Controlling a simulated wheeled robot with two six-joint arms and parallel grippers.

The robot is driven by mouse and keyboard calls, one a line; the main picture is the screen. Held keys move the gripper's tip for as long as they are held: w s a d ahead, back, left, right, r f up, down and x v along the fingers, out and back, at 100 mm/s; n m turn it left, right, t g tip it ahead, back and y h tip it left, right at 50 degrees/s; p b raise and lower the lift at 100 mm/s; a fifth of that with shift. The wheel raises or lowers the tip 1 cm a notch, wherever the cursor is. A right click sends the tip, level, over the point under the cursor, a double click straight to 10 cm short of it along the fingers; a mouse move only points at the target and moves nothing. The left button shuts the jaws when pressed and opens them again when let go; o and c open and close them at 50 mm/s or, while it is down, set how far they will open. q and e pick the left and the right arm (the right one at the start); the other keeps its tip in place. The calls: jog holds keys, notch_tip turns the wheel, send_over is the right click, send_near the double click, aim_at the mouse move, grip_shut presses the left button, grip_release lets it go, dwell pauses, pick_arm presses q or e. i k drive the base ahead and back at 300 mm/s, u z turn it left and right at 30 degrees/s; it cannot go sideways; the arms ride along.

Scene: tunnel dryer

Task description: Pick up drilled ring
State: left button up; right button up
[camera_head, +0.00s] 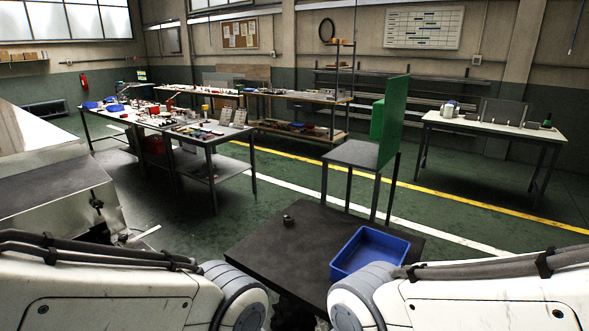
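A small dark metallic ring-like part (288,220) sits alone on the dark table (265,252) in front of me. It is too small to tell whether it has drilled holes. A blue open bin (402,244) stands on the right side of the same table, and its inside looks empty from here. My two arms come in from the lower left and lower right. Neither gripper's fingers show in the head view, and both arms are apart from the ring.
A grey stand with a green panel (392,122) rises just behind the table. A grey machine housing (50,190) is at the left. Long workbenches (205,140) with many small items stand farther back, and another bench (470,124) is at the right. Green floor lies between.

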aim_at(288, 220)
jog(key=u, duration=0.15)
jog(key=i, duration=2.3)
jog(key=u, duration=0.2)
